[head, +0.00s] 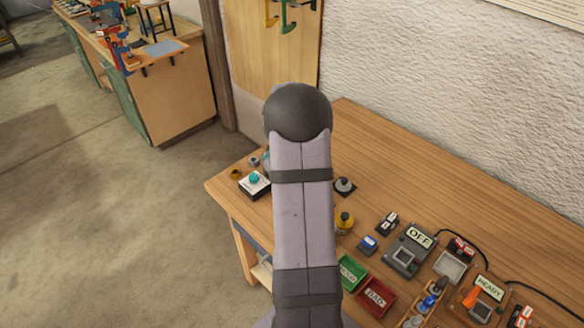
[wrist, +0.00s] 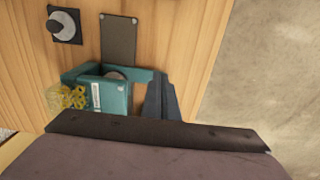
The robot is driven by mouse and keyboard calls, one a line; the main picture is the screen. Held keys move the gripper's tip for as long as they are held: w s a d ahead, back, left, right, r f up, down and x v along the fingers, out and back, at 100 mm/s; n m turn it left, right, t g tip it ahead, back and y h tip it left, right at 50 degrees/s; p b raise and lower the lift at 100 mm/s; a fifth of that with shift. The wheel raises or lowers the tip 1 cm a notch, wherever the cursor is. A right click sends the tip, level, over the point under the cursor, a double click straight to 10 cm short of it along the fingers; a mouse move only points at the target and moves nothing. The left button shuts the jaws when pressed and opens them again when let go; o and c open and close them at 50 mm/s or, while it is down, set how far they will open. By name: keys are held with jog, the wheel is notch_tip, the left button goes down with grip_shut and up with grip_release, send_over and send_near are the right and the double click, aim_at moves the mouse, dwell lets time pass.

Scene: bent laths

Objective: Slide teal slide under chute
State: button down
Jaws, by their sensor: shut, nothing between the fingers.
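A teal piece (wrist: 108,98) with a small white label lies on the bench at left centre of the wrist view. Teal walls stand behind it, with a round grey part partly hidden between. A flat grey plate (wrist: 118,38) with corner screws lies just beyond. I cannot tell which part is the chute. My gripper (wrist: 160,95) shows as dark grey fingers just right of the teal piece, shut and empty; I cannot tell whether they touch it. In the head view my arm hides the gripper and most of this spot.
A yellow part (wrist: 66,98) sits left of the teal piece. A grey knob on a dark base (wrist: 62,25) stands beyond it. The bench edge is close on the right. Green (head: 351,272) and red (head: 376,297) trays and several devices fill the bench's near right.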

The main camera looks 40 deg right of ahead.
jog(key=shift+w, duration=0.85)
jog(key=shift+s, duration=0.65)
jog(key=shift+r+p, duration=0.15)
jog(key=shift+p, duration=0.2)
jog(key=shift+r+p, duration=2.4)
jog(key=shift+r, duration=0.5)
